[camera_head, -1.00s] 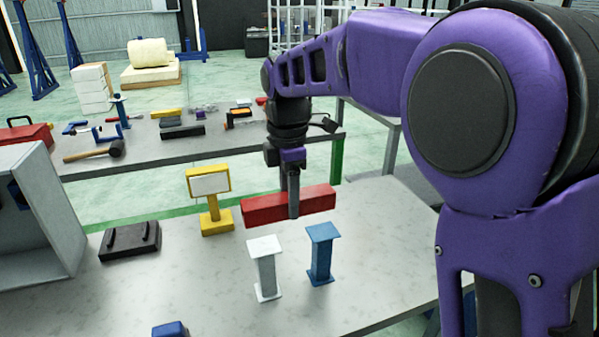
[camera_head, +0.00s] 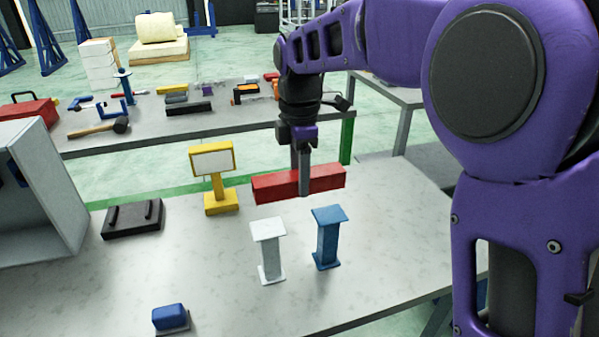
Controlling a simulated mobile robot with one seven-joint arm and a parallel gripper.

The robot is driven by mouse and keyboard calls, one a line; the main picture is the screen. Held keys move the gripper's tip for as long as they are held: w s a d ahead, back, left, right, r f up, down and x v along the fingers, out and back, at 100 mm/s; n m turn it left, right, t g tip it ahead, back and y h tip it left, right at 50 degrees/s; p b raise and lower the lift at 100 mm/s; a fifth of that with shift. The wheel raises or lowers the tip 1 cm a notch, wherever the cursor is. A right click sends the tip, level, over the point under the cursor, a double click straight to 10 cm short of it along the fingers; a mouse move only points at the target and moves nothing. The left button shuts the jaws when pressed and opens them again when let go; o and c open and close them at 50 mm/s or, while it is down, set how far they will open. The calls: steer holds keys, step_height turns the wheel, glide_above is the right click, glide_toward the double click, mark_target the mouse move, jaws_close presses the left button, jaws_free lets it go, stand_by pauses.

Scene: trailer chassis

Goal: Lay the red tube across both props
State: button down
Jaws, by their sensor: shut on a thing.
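The red tube (camera_head: 277,187) is a square-sided bar, held level above the near table. My gripper (camera_head: 304,186) is shut on it near its middle, pointing down. The white prop (camera_head: 270,250) and the blue prop (camera_head: 327,238) stand upright side by side on the table, each with a flat top plate. In the picture, the tube appears above and behind both props, apart from their tops. The far finger of my gripper is hidden by the tube.
A yellow stand with a white panel (camera_head: 212,165) is left of the tube. A black block (camera_head: 132,218), a grey open box (camera_head: 45,190) and a blue block (camera_head: 169,316) are on the near table (camera_head: 225,275). The far table (camera_head: 235,125) holds several tools.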

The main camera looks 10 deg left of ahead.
step_height(320, 180, down, 8)
steer(key=b, duration=0.3)
steer(key=shift+r+b, duration=0.15)
steer(key=shift+b, duration=0.2)
stand_by(0.4)
jaws_free()
stand_by(0.4)
steer(key=shift+r+p, duration=2.55)
steer(key=shift+r, duration=1.45)
